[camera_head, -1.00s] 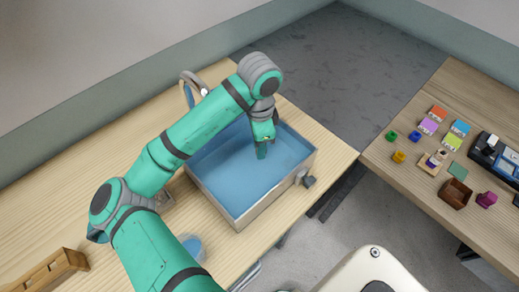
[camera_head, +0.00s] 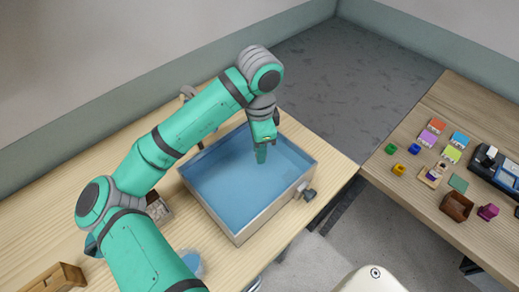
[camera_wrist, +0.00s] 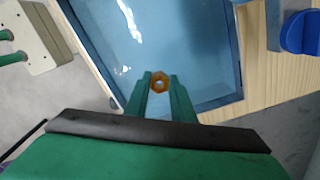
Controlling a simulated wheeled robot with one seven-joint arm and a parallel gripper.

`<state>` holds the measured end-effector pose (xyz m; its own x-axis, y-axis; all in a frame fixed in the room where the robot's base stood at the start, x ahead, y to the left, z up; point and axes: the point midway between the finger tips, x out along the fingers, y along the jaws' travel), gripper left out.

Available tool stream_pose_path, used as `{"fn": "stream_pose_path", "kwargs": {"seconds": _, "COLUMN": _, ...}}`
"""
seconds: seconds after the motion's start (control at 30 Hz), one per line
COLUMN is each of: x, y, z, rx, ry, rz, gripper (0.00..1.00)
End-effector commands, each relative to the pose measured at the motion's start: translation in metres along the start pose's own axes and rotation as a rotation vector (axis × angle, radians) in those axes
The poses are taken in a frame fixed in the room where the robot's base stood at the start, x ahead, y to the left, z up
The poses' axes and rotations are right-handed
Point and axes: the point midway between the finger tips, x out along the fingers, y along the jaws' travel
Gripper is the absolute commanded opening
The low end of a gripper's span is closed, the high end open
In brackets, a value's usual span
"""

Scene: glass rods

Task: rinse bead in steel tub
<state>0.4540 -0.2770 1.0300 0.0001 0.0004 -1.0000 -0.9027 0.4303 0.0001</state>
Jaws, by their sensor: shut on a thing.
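The steel tub (camera_head: 243,231) stands on the wooden table and holds blue water (camera_head: 230,180). My gripper (camera_head: 261,155) points down over the tub, toward its far right part. In the wrist view my gripper (camera_wrist: 160,84) is shut on an amber bead (camera_wrist: 159,76) with a hole in its middle. The bead is hidden in the head view. I cannot tell whether the bead touches the water.
A tap (camera_head: 188,93) stands behind the tub, and a dark knob (camera_head: 309,195) sticks out from its right side. A wooden block (camera_head: 57,279) is at the front left. A second table (camera_head: 412,205) on the right bears colored beads, small boxes and a brown box (camera_head: 456,206).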

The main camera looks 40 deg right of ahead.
Motion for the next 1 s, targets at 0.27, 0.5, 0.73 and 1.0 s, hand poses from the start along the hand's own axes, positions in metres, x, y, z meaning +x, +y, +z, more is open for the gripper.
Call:
{"fn": "stream_pose_path", "kwargs": {"seconds": 0.27, "x": -0.005, "y": 0.000, "z": 0.000, "rx": 0.000, "ry": -0.001, "rz": -0.001, "gripper": 0.00}}
{"fn": "stream_pose_path", "kwargs": {"seconds": 0.5, "x": -0.030, "y": -0.001, "z": 0.000, "rx": 0.000, "ry": -0.001, "rz": -0.003, "gripper": 0.00}}
{"fn": "stream_pose_path", "kwargs": {"seconds": 0.73, "x": -0.048, "y": 0.000, "z": 0.000, "rx": 0.000, "ry": -0.001, "rz": 0.000, "gripper": 0.00}}
{"fn": "stream_pose_path", "kwargs": {"seconds": 1.0, "x": -0.050, "y": 0.000, "z": 0.000, "rx": 0.000, "ry": 0.000, "rz": 0.000, "gripper": 0.00}}
